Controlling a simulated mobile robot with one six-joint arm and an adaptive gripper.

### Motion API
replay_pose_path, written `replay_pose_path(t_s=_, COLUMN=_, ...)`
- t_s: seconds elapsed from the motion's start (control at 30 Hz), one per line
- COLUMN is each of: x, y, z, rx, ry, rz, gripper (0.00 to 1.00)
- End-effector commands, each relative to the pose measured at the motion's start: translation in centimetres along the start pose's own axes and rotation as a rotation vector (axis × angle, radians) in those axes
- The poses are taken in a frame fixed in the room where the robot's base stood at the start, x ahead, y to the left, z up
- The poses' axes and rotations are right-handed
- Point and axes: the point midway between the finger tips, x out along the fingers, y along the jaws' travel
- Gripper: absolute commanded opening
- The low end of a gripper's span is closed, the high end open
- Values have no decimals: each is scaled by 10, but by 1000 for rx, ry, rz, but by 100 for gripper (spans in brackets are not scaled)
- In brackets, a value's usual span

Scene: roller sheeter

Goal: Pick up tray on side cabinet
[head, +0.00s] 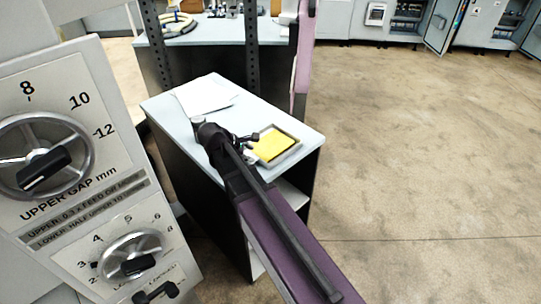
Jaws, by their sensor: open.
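A small grey tray (294,152) with a yellow block or sheet (272,145) in it lies on the light top of the side cabinet (296,129), near its right end. My arm reaches up from the lower right across the cabinet. My gripper (252,138) is small and dark in this view, open, at the left edge of the tray. Whether a finger touches the tray cannot be told. My arm hides part of the cabinet's front edge.
White paper (205,95) lies on the cabinet's far left. A machine panel with two dials (45,165) stands close on the left. A workbench (215,30) and a dark perforated post (251,45) stand behind. Open floor (430,150) lies to the right.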

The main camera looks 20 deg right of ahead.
Motion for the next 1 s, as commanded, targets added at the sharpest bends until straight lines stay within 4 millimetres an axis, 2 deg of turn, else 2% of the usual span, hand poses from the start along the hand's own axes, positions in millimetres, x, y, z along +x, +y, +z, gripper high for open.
replay_pose_path(t_s=0.03, x=5, y=10, z=-20, rx=-91, ry=-35, rz=45, gripper=49)
replay_pose_path(t_s=0.1, x=1, y=22, z=-35, rx=-224, ry=-94, rz=103, gripper=49)
replay_pose_path(t_s=0.3, x=-16, y=49, z=-69, rx=-538, ry=-264, rz=220, gripper=49)
replay_pose_path(t_s=0.4, x=-25, y=58, z=-81, rx=-640, ry=-327, rz=252, gripper=49)
replay_pose_path(t_s=0.6, x=-34, y=65, z=-89, rx=-731, ry=-389, rz=276, gripper=49)
replay_pose_path(t_s=1.0, x=-33, y=66, z=-88, rx=-734, ry=-391, rz=275, gripper=49)
